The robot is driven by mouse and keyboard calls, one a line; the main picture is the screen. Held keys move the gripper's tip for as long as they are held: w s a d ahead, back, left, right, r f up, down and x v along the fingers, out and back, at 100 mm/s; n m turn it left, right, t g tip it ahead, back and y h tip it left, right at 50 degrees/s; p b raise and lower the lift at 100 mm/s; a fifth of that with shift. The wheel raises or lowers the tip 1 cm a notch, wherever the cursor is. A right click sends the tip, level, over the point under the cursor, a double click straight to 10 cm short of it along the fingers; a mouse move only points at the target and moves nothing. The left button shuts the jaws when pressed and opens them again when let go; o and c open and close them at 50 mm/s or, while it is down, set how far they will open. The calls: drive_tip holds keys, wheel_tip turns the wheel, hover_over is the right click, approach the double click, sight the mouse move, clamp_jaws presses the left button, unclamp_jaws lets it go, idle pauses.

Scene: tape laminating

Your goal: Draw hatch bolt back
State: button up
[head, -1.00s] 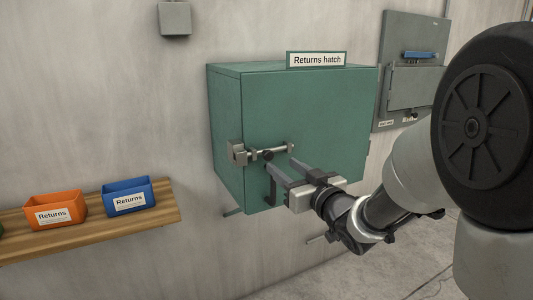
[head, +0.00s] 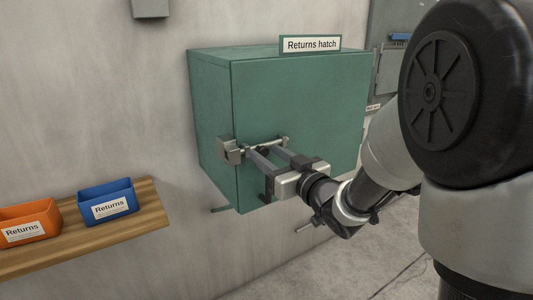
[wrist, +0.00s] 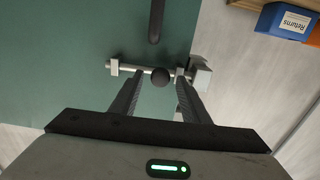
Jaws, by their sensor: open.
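The green returns hatch (head: 300,100) is a box on the wall with its door shut. Its bolt (head: 275,142) is a pale metal rod lying across the door at the left, reaching to a grey keeper (head: 230,150) at the door's left edge. My gripper (head: 263,152) is at the bolt, open. In the wrist view the dark round bolt knob (wrist: 160,76) lies between the two fingertips (wrist: 159,82), with a gap on each side. The keeper (wrist: 200,75) shows there beside the right finger. I cannot tell how deep the fingers reach around the knob.
A dark door handle (wrist: 155,20) lies close to the bolt. A wooden shelf (head: 150,213) at the left holds an orange bin (head: 30,222) and a blue bin (head: 107,200). A grey wall cabinet (head: 385,75) is at the right, partly behind my arm.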

clamp_jaws()
drive_tip(key=shift+w+d+r, duration=0.1)
drive_tip(key=shift+w+d, duration=0.5)
drive_tip(key=shift+d, duration=0.35)
drive_tip(key=shift+w+d, duration=0.6)
drive_tip(key=shift+d, duration=0.3)
unclamp_jaws()
drive_tip(key=shift+w, duration=0.1)
